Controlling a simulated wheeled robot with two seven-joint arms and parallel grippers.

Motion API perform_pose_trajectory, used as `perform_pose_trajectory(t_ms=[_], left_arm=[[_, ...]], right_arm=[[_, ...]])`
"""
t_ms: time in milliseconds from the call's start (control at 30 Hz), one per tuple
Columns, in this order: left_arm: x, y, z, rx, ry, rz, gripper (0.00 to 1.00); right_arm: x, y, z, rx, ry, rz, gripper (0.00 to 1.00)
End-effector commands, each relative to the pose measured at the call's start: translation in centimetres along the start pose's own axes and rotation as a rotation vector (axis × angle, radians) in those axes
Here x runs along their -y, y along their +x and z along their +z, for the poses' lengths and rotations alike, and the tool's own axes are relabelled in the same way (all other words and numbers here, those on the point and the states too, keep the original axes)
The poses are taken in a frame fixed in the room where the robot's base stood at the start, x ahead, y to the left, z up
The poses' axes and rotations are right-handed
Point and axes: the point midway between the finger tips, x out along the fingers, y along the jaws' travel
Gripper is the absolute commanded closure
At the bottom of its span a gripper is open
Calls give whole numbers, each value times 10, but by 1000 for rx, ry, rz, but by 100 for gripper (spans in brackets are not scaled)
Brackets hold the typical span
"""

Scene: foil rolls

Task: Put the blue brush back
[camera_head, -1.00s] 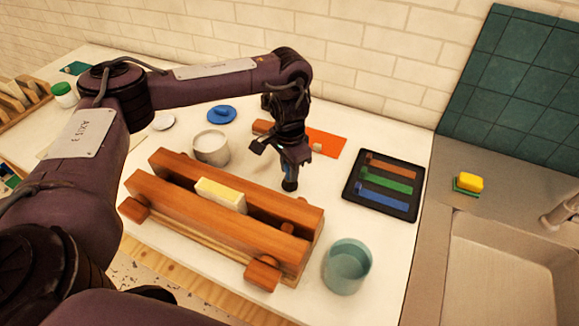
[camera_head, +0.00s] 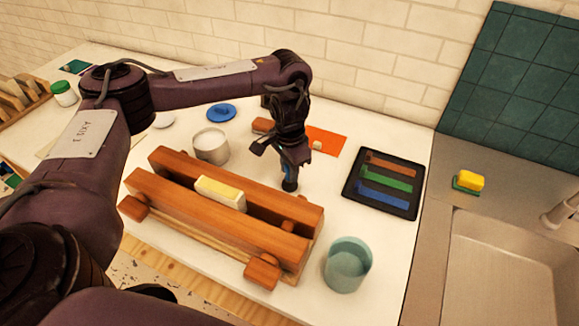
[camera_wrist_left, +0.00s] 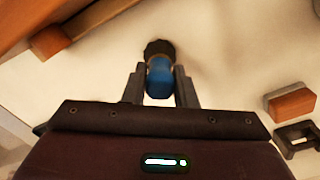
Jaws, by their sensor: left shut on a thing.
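The blue brush (camera_head: 290,183) is upright between the fingers of my left gripper (camera_head: 291,156), dark end down, close to the white tabletop just behind the wooden clamp. Whether its tip touches the table I cannot tell. In the left wrist view the brush's blue body (camera_wrist_left: 160,78) sits between the two fingers, with its dark end beyond them. A black tray (camera_head: 352,199) with an orange-brown, a green and a blue strip (camera_head: 384,198) lies to the right of the gripper. My right gripper is not in view.
The wooden clamp (camera_head: 160,197) holds a pale yellow block (camera_head: 220,193). A teal cup (camera_head: 347,265) stands at the front right, a white cup (camera_head: 211,146) behind the clamp. An orange sheet (camera_head: 327,139) lies behind the gripper. Bare table separates brush and tray.

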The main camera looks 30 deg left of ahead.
Motion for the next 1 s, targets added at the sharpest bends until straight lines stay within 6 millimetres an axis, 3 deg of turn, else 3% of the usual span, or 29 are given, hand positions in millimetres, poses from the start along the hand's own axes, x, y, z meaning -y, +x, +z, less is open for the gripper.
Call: perform_pose_trajectory(t_ms=[433, 467, 600, 667, 833, 1000], left_arm=[[0, 3, 0, 0, 0, 0, 98], [0, 3, 0, 0, 0, 0, 74], [0, 3, 0, 0, 0, 0, 55], [0, 3, 0, 0, 0, 0, 50], [0, 3, 0, 0, 0, 0, 50], [0, 3, 0, 0, 0, 0, 29]], right_arm=[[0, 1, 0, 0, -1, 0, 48], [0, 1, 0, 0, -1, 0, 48], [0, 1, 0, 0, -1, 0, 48], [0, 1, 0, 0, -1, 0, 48], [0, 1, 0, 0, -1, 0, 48], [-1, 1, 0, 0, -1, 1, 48]])
